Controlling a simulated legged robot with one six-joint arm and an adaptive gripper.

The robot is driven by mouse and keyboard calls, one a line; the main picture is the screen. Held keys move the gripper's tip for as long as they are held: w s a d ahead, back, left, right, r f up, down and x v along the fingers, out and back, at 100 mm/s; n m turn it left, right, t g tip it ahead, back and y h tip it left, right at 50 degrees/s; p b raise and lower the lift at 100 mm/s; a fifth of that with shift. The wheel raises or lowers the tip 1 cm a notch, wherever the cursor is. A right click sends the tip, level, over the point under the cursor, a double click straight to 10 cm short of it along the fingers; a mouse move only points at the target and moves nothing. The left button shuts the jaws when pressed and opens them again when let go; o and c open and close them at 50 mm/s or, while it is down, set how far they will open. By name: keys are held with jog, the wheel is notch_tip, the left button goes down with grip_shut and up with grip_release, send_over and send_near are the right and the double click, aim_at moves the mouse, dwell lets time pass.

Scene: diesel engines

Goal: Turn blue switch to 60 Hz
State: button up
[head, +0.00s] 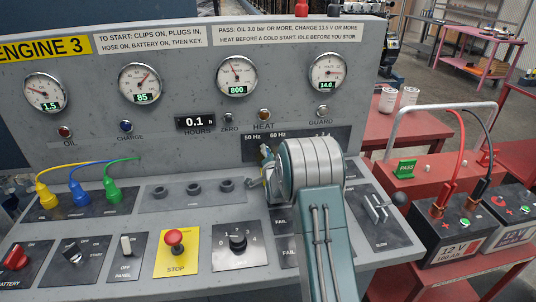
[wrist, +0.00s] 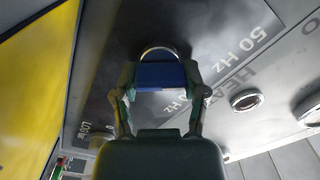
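The blue switch (wrist: 160,76) sits in front of a shiny round collar on a dark plate in the wrist view. My gripper (wrist: 160,83) has one finger at each end of the blue switch. I see no clear gap between fingers and switch, so it looks shut on it. White "50 Hz" lettering (wrist: 250,45) is at upper right; more lettering is partly covered by the right finger. My wrist hides the blue switch there.
A red stop button (head: 175,238) on a yellow plate and a black rotary selector (head: 237,241) are at lower left of my arm. A lever (head: 380,206) is close on the right. Yellow, blue and green plugs (head: 80,193) are further left.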

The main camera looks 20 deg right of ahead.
jog(key=shift+a+f, duration=0.1)
jog(key=shift+f, duration=0.15)
jog(key=shift+s, duration=0.1)
jog(key=m, duration=0.6)
jog(key=shift+f, duration=0.25)
jog(key=m, duration=0.4)
jog(key=shift+f, duration=0.15)
jog(key=shift+m, duration=1.9)
jog(key=shift+f, duration=0.1)
jog(key=o, duration=1.2)
jog(key=shift+c, duration=0.2)
jog(key=shift+r, duration=0.2)
jog(key=shift+r, duration=0.1)
